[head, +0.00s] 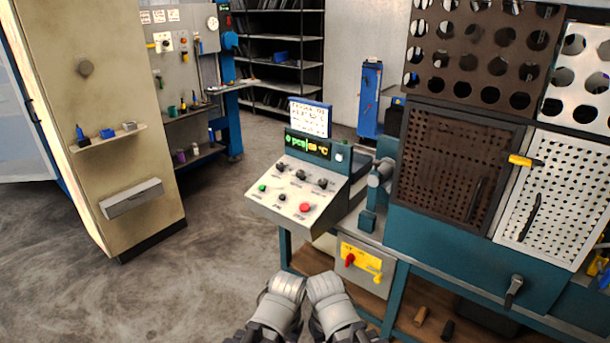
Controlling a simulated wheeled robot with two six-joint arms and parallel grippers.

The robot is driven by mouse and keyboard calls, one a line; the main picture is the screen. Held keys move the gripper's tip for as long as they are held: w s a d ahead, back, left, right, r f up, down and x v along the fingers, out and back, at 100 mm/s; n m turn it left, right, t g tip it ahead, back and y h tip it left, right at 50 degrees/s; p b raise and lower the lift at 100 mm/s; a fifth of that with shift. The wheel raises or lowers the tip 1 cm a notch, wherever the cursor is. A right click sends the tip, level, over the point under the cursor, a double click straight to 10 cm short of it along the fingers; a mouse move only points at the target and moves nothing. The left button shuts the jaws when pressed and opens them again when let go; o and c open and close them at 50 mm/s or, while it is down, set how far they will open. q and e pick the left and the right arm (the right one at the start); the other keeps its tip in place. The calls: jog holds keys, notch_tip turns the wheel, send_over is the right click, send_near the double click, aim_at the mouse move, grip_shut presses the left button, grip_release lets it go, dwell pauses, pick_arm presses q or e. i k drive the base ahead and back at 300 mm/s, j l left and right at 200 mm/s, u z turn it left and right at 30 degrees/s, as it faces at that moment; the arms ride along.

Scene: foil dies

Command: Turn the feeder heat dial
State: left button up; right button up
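A control console (277,217) with a sloped pale panel stands at the middle of the head view. Its upper row has three dark knobs: a left one (280,167), a middle one (301,174) and a right one (323,182). Below are a green button (262,188), a small dark control (282,197) and a large red button (305,207). The labels are too small to read, so I cannot tell which is the heat dial. Two grey links of my arms show at the bottom edge, well below the panel. No gripper fingers are visible.
A lit display (307,146) above the panel shows pcs and °C readings. A sign (309,117) stands behind it. A yellow plate with a red switch (350,259) is below right. Perforated panels (455,165) rise at right. A beige cabinet (110,190) stands left; floor between is clear.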

aim_at(322, 182)
jog(key=i+j+z, duration=0.35)
jog(key=j+z, duration=0.15)
jog(key=i+j+z, duration=0.25)
jog(key=j+z, duration=0.25)
jog(key=j, duration=0.15)
jog(key=i+j+z, duration=0.1)
jog(key=j+z, duration=0.15)
jog(key=j, duration=0.1)
